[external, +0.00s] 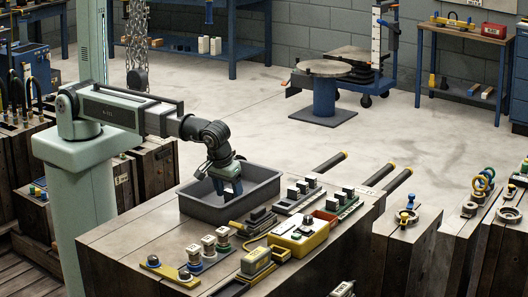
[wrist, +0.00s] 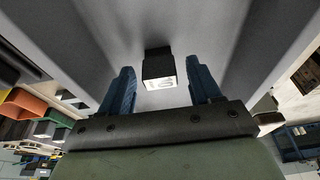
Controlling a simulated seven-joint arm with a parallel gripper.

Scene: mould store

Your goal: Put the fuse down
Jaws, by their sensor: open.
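The fuse (wrist: 158,68) is a small dark block with a pale, marked end face. In the wrist view it is against the grey inner surface of the tray, between my two blue fingers, with a gap on each side. My gripper (wrist: 160,88) is open and not touching it. In the external view my gripper (external: 228,189) points down inside the grey tray (external: 217,211), its fingers below rim level.
The tray stands on a wooden block bench. To its right are rows of dark and white blocks in holders (external: 298,192) and a yellow box (external: 299,239). Dark yellow-tipped bars jut out at the back right.

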